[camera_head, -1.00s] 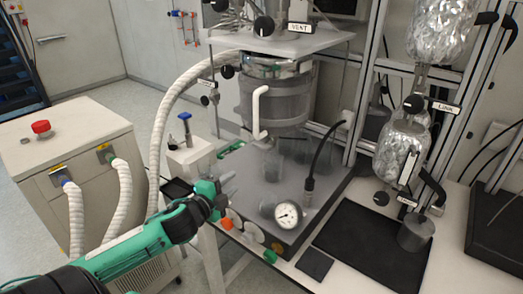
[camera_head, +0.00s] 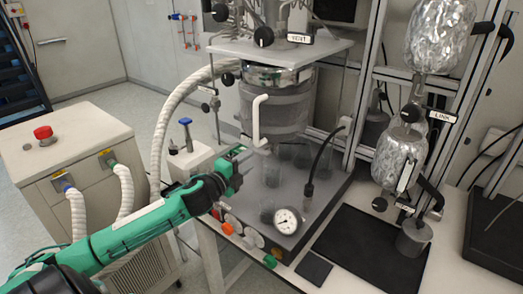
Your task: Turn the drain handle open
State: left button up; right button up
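No label that I can read says drain, so I cannot tell for sure which handle is the drain handle. A white bent bar handle (camera_head: 257,120) hangs upright in front of the jacketed glass vessel (camera_head: 288,104). My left gripper (camera_head: 240,164) is at the left edge of the grey reactor base, below and left of that white handle and apart from it. Its fingers are small and partly hidden, so I cannot tell whether they are open or shut. My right gripper is not in view.
A pressure gauge (camera_head: 286,221) and several coloured knobs line the base front. Glass beakers (camera_head: 272,172) stand on the base under the vessel. A white cabinet (camera_head: 75,160) with hoses stands left. Foil-wrapped flasks (camera_head: 398,155) and a black mat (camera_head: 370,248) are right.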

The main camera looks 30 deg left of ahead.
aim_at(259, 153)
pick_arm(q)
jog(key=w+p, duration=0.1)
jog(key=w, duration=0.2)
jog(key=w+p, duration=0.1)
jog(key=w, duration=0.2)
jog(key=shift+d+r, duration=0.1)
jog(key=shift+d, duration=0.1)
jog(key=shift+w+d, duration=0.1)
jog(key=shift+w, duration=0.7)
jog(key=shift+c, duration=0.2)
grip_shut()
